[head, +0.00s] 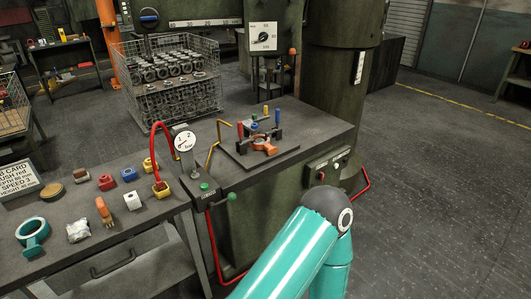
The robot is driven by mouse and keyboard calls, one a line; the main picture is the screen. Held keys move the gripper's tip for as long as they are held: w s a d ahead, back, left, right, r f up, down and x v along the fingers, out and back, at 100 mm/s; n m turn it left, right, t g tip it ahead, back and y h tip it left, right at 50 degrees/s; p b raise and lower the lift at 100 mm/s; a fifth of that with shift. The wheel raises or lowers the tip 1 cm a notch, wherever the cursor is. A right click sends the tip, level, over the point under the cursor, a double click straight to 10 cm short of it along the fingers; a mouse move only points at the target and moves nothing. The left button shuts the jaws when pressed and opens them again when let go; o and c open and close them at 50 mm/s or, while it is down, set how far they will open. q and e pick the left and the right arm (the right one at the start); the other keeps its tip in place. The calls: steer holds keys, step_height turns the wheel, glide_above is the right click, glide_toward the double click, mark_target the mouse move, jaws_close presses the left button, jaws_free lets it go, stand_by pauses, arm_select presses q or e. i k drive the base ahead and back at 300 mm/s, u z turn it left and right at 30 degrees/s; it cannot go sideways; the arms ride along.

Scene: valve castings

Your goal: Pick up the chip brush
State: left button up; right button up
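What looks like the chip brush (104,211) lies on the grey workbench (140,222) at the left of the head view. It is small and orange-brown, with a narrow handle end toward the front; its bristles are too small to make out clearly. Nothing touches it that I can see. Neither of my grippers is in view. A teal link of one of my arms rises from the bottom, right of the bench, with its dark joint near the machine table.
A round gauge (185,141) with a red hose stands at the bench's right end. The machine table (315,128) holds a clamped orange part (264,144).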

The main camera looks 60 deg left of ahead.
mark_target(103, 208)
steer(key=z, duration=0.55)
steer(key=i, duration=0.2)
steer(key=u, duration=2.85)
steer(key=i, duration=0.15)
steer(key=u, duration=1.35)
steer(key=k, duration=0.35)
steer(key=u, duration=0.45)
steer(key=i, duration=1.4)
steer(key=z, duration=0.4)
